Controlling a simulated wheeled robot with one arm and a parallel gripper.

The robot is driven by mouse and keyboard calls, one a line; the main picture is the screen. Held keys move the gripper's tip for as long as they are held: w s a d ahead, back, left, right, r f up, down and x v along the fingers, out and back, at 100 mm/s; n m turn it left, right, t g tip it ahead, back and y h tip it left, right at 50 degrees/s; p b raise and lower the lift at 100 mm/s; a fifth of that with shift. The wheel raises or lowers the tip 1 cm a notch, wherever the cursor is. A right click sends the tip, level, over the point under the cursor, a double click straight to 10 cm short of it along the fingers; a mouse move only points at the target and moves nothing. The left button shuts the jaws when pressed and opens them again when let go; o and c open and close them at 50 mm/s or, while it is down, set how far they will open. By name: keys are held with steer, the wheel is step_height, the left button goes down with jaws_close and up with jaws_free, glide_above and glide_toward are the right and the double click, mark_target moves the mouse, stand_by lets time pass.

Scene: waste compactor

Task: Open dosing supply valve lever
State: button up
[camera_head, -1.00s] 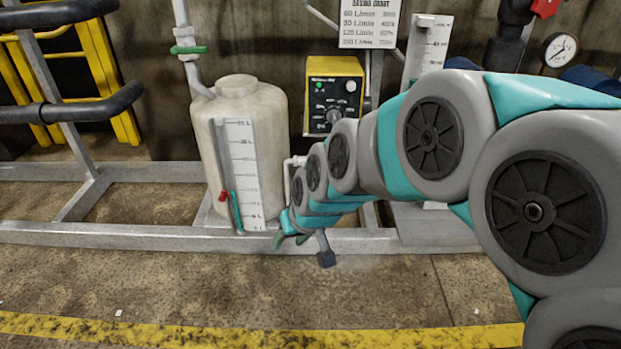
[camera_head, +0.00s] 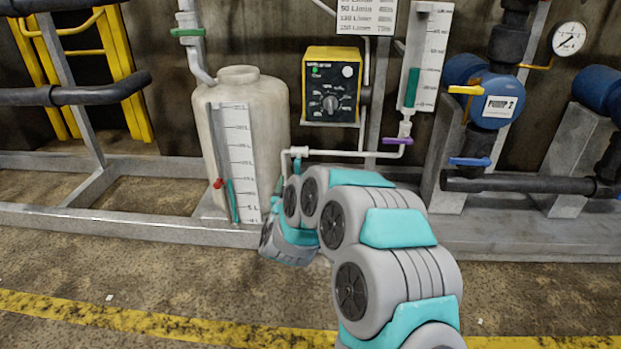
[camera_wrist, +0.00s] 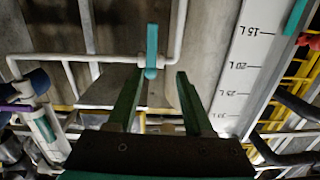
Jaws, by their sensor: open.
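A teal lever (camera_wrist: 152,48) sits on a valve in a thin white pipe in the wrist view, standing across the pipe's horizontal run there. My gripper (camera_wrist: 156,76) is open and empty. Its two dark green fingers point toward the lever, which shows between and just beyond the fingertips, with no clear contact. The white pipe (camera_head: 340,153) shows there above my arm, beside the white tank (camera_head: 265,120). I cannot read any label naming the lever.
A purple lever (camera_head: 398,141) sits below a level tube at the pipe's right end. A yellow control box (camera_head: 333,88) hangs above the pipe. The tank's scale (camera_wrist: 237,70) stands close to the right finger. Blue pumps (camera_head: 497,100) stand to the right.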

mark_target(298, 171)
steer(key=shift+t+h, duration=0.3)
steer(key=w, duration=0.2)
steer(key=w+d, duration=0.1)
steer(key=w, duration=0.1)
steer(key=w+f+b, duration=0.1)
steer(key=w, duration=0.1)
steer(key=shift+w+d, duration=0.2)
steer(key=shift+w, duration=0.1)
steer(key=shift+w+r, duration=0.15)
steer(key=shift+w, duration=0.55)
jaws_close()
stand_by(0.6)
